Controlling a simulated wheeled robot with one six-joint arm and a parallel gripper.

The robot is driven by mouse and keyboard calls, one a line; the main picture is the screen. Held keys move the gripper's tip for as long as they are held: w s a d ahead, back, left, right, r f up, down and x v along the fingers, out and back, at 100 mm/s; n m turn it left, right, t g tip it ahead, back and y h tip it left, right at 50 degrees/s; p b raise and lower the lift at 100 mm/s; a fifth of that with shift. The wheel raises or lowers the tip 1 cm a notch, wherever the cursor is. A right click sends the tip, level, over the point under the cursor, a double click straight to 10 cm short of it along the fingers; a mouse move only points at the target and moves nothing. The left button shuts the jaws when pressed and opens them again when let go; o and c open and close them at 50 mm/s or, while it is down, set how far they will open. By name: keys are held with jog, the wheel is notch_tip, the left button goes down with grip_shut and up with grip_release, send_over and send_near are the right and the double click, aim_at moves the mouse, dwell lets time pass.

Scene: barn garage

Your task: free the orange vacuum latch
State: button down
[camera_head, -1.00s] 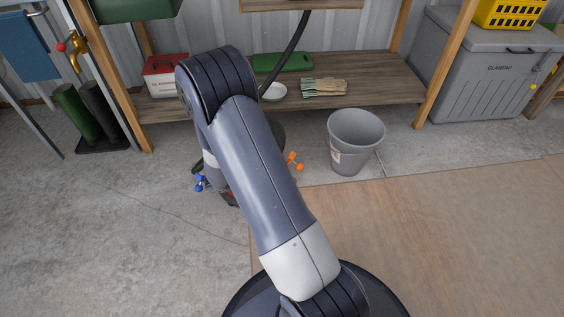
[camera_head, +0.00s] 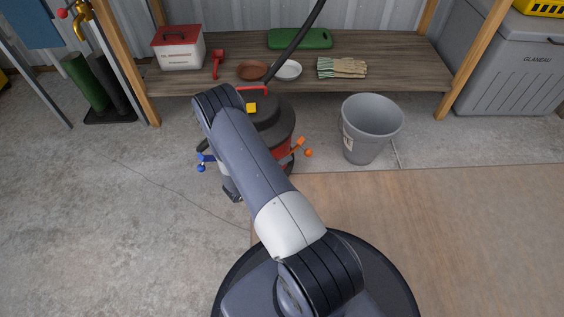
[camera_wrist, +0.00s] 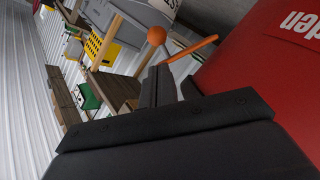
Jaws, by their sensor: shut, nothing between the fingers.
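The vacuum (camera_head: 275,118), a dark-lidded drum with a red body, stands on the floor before the shelf, partly hidden by my arm. Its orange latch (camera_head: 301,147) sticks out on the right side. A blue latch (camera_head: 206,161) sticks out on the left side. In the wrist view, the orange latch (camera_wrist: 195,47) shows as a bar with a round ball end, just beyond my fingertips, beside the red vacuum body (camera_wrist: 265,70). My gripper (camera_wrist: 170,80) is shut and empty, pointing toward the latch. Whether it touches the latch cannot be told. The head view hides my gripper behind my arm.
A grey bucket (camera_head: 371,128) stands right of the vacuum. Behind it, the wooden shelf (camera_head: 400,70) holds a red-lidded box (camera_head: 179,48), plates, gloves (camera_head: 342,68) and a green case. A black hose rises from the vacuum. The floor at front left is clear.

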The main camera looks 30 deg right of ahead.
aim_at(305, 149)
jog(key=b+x, duration=0.1)
jog(key=x, duration=0.5)
jog(key=shift+d+b, duration=0.25)
jog(key=shift+b, duration=0.05)
